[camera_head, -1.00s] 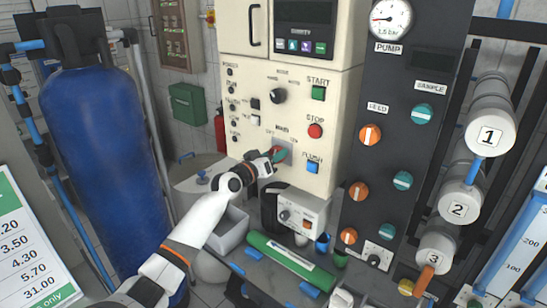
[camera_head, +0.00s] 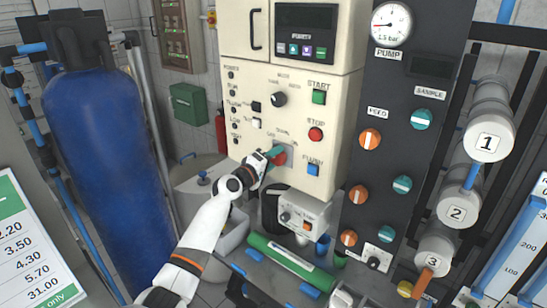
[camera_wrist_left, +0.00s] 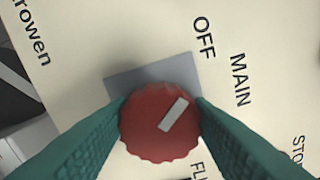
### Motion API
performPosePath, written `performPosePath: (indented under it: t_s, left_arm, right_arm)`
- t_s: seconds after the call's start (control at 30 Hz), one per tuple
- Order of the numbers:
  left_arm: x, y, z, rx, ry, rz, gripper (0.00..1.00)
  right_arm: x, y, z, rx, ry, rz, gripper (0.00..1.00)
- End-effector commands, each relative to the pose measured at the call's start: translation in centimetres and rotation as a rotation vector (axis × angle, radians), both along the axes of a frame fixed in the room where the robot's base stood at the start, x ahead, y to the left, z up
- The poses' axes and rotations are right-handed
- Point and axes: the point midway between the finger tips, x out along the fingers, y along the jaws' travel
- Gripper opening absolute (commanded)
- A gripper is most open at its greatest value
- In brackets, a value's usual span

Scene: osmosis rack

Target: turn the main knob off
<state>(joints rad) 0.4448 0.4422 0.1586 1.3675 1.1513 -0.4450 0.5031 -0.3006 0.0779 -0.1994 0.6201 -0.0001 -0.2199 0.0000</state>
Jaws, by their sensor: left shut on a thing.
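The main knob is a red, ribbed round knob (camera_wrist_left: 155,142) on a grey square plate (camera_wrist_left: 150,78), on the cream control cabinet. In the left wrist view it sits between the two teal fingers of my left gripper (camera_wrist_left: 160,128), which is shut on it. The pale pointer mark on the knob slants up to the right, toward the side with the labels "OFF" (camera_wrist_left: 203,37) and "MAIN" (camera_wrist_left: 240,80). In the head view the left gripper (camera_head: 275,153) is at the panel and partly hides the red knob (camera_head: 281,158). My right gripper does not show.
A black selector knob (camera_head: 278,99), green START button (camera_head: 319,97), red STOP button (camera_head: 316,134) and blue FLUSH button (camera_head: 313,169) surround the spot. A small grey control box (camera_head: 303,217) stands below. A blue tank (camera_head: 105,170) is at the left.

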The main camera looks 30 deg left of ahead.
Motion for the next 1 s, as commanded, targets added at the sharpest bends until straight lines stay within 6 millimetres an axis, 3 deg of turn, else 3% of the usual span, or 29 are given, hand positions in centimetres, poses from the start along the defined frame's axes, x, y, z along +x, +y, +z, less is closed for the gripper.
performPosePath:
  t_s: [0.3,0.8,0.83,0.93,1.0]
  left_arm:
    - [0.01,0.0,-0.09,-0.108,0.009,0.0,0.24]
    - [0.0,0.01,-0.13,-0.127,0.011,0.0,0.24]
    - [0.0,0.01,-0.13,-0.127,0.011,0.0,0.48]
    - [0.0,0.01,-0.12,-0.126,0.011,0.0,0.64]
    - [0.0,0.0,-0.11,-0.126,0.011,0.0,0.68]
  right_arm:
    - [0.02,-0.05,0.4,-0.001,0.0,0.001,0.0]
    - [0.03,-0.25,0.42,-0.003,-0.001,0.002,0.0]
    - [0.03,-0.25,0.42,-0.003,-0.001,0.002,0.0]
    - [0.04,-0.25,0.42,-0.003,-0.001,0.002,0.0]
    - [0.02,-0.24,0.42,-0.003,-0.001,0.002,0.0]
